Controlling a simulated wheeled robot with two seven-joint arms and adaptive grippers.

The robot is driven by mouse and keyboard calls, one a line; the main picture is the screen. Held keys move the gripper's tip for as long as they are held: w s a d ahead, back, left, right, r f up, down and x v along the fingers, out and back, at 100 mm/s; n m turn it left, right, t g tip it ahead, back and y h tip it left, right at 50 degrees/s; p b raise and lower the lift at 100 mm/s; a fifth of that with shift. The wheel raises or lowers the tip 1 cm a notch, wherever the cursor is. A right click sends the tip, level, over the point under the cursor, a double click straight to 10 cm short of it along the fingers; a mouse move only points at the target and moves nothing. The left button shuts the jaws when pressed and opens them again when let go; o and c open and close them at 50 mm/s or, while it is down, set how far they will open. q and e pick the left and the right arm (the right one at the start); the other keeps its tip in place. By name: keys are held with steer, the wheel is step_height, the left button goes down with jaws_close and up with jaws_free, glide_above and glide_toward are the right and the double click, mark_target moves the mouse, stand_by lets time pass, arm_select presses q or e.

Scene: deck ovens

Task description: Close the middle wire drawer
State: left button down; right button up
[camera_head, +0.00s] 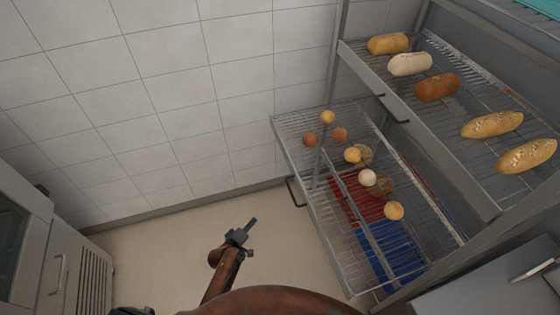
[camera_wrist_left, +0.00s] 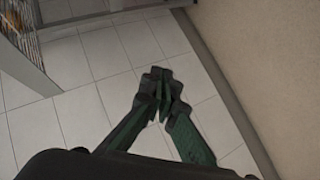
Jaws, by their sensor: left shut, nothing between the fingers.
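The middle wire drawer (camera_head: 312,208) sticks out to the left from the rack, below the upper wire shelf. Several round rolls lie on it, and its dark handle (camera_head: 296,191) is on its left front rail. My left gripper (camera_head: 250,224) is shut and empty, to the left of the drawer and apart from it. In the left wrist view its fingertips (camera_wrist_left: 162,80) are together, with nothing between them. My right gripper does not show.
The upper wire shelf (camera_head: 365,72) holds several loaves. Red (camera_head: 345,203) and blue (camera_head: 385,250) items show beneath the drawer's wires. A cabinet with a vented door (camera_head: 75,270) stands at left. The floor (camera_head: 170,245) between is clear, with a tiled wall behind.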

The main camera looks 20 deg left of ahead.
mark_target(284, 151)
arm_select(q)
steer(key=w+d+r+n+t+h+b, duration=0.1)
steer(key=w+r+n+t, duration=0.3)
steer(key=r, duration=0.7)
steer(key=w+r+n+t+b, duration=0.1)
steer(key=w+r, duration=0.5)
steer(key=r, duration=0.6)
steer(key=shift+w+d+b, duration=0.15)
steer(key=shift+w+d, duration=0.8)
steer(key=shift+w, duration=1.1)
steer(key=shift+w+d+b, duration=0.15)
steer(key=shift+w+d, duration=0.75)
steer(key=shift+w, duration=1.1)
steer(key=shift+w+d+b, duration=0.15)
steer(key=shift+w+d, duration=0.8)
steer(key=shift+w, duration=1.1)
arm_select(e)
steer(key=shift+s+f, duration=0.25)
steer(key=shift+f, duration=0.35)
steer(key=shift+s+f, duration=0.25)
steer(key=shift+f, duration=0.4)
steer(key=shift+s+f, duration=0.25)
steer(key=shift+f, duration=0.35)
